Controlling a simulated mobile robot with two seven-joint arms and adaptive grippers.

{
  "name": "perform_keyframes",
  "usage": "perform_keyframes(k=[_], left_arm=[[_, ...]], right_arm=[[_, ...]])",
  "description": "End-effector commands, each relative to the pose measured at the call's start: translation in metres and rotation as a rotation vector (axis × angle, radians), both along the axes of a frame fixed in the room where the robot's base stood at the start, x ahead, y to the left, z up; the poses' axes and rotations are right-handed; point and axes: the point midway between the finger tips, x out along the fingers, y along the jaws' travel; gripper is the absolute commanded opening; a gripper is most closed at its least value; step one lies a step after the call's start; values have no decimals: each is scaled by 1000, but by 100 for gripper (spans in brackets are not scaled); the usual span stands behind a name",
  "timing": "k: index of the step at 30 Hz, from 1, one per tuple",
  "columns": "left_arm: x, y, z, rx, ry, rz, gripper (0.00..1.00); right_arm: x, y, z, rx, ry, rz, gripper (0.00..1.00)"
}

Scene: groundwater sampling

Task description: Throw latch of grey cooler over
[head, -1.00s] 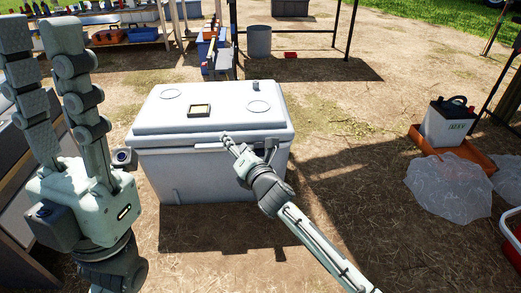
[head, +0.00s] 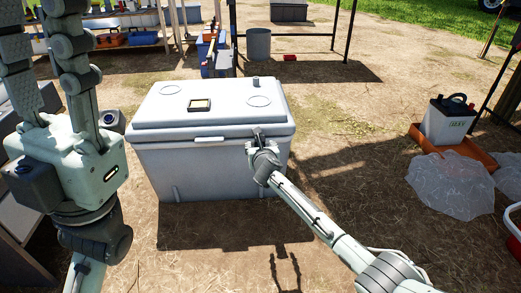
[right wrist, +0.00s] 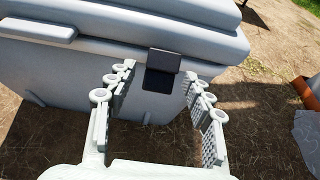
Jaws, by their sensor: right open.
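The grey cooler (head: 175,165) stands on the ground ahead with its lid down; it also fills the top of the right wrist view (right wrist: 110,70). Its dark latch (right wrist: 161,70) is on the front near the right end, at the lid seam. My right gripper (right wrist: 160,90) is open, with one finger on each side of the latch and nothing held. In the head view, this gripper (head: 257,140) covers that part of the cooler's front. My left gripper (head: 45,70) is raised at the left, fingers apart and empty, away from the cooler.
A pale handle (head: 209,139) sticks out at the lid's front edge, left of the latch. An orange tray (head: 480,153) with a white container (head: 447,122) and a clear plastic bag (head: 450,185) lie at the right. The ground before the cooler is clear.

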Motion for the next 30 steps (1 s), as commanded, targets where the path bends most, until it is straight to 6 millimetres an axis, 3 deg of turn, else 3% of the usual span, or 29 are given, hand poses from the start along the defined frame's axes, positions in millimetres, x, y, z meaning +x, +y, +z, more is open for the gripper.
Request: perform_keyframes(k=[6, 18, 30], left_arm=[[0, 0, 1, 1, 0, 0, 33], [0, 0, 0, 1, 0, 1, 33], [-1, 0, 1, -1, -2, 0, 33]], right_arm=[[0, 0, 1, 1, 0, 1, 49], [0, 0, 1, 1, 0, 1, 0], [0, 1, 1, 2, 1, 0, 0]])
